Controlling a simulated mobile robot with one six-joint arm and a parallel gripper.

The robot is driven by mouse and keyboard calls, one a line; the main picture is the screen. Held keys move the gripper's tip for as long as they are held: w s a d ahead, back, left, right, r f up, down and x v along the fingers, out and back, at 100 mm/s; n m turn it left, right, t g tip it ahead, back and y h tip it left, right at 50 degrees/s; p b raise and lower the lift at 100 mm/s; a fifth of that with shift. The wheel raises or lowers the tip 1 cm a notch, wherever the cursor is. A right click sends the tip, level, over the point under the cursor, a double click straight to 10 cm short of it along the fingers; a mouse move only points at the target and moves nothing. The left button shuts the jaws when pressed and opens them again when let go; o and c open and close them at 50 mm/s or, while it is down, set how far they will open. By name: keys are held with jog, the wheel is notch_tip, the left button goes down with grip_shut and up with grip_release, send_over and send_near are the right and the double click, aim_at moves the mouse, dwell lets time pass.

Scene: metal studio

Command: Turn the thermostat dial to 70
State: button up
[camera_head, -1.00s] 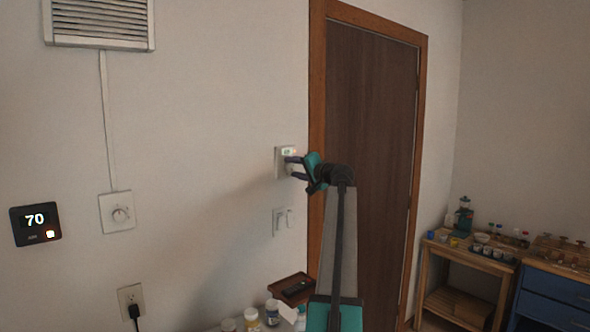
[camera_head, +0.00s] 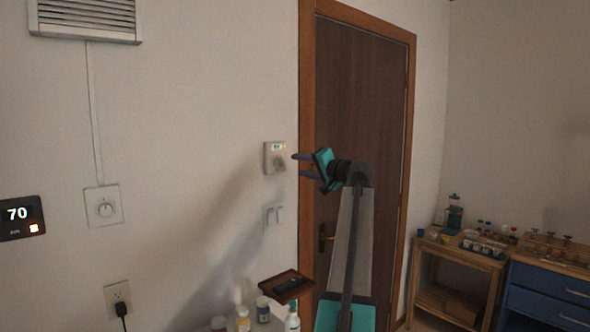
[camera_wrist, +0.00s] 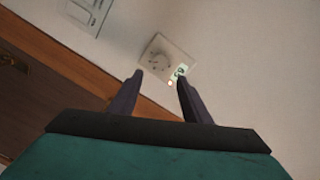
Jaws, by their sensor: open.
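The thermostat (camera_head: 268,165) is a small pale wall plate left of the door frame, with a lit greenish display (camera_head: 278,147) at its top and a round dial (camera_head: 280,163) below it. The display's number is too small to read. My gripper (camera_head: 300,165) is open and empty, just right of the thermostat and apart from it. In the wrist view, the thermostat plate (camera_wrist: 178,50) appears tilted beyond the open fingers of my gripper (camera_wrist: 160,77); its dial (camera_wrist: 160,61) shows marks around it.
A light switch (camera_head: 273,218) is below the thermostat. Bottles (camera_head: 243,318) and a brown tray (camera_head: 285,286) stand below. A door (camera_head: 360,100) is at right.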

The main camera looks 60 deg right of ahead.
jog(key=shift+v, duration=1.7)
